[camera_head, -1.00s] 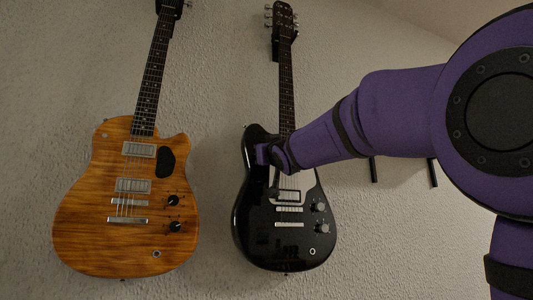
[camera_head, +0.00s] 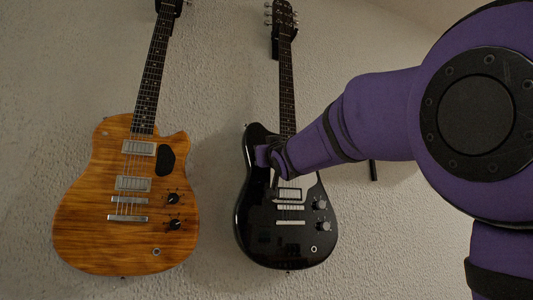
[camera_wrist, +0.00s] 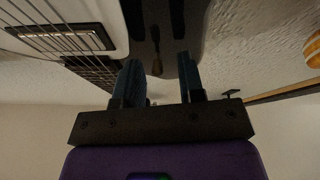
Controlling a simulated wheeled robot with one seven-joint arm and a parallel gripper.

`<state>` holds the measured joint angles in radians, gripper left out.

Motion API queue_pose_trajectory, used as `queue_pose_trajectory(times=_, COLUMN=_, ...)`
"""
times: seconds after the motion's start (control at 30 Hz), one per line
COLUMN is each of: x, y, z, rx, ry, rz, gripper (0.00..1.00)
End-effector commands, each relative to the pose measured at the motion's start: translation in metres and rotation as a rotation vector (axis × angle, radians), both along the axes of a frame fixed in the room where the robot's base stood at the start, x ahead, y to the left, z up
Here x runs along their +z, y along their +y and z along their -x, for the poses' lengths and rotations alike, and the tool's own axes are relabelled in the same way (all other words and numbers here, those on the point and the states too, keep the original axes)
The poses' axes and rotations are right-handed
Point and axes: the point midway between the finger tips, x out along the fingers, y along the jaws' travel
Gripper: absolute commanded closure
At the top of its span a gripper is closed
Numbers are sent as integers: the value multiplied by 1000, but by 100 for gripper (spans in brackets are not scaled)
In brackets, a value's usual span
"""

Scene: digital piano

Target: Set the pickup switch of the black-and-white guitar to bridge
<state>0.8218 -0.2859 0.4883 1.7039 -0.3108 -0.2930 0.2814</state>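The black-and-white guitar (camera_head: 256,225) hangs upright on the wall, right of centre in the head view. My gripper (camera_head: 262,156) is at the upper left of its body and hides that area. In the wrist view its black body (camera_wrist: 178,14) and white pickguard (camera_wrist: 110,12) show upside down. A small switch lever with a brassy tip (camera_wrist: 157,66) shows between my fingers. My gripper (camera_wrist: 159,72) is open, one finger on each side of the lever, with visible gaps. I cannot tell the lever's exact setting or how deep the fingers reach.
An orange wood guitar (camera_head: 85,220) hangs on the wall to the left, with bare wall between the two.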

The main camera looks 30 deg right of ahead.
Motion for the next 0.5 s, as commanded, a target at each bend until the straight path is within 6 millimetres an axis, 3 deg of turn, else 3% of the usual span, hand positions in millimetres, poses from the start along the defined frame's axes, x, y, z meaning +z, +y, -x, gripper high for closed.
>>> queue_pose_trajectory(times=0.27, x=-2, y=2, z=5, rx=0, ry=1, rz=1, gripper=64)
queue_pose_trajectory(times=0.5, x=-15, y=10, z=37, rx=2, ry=0, rz=2, gripper=64)
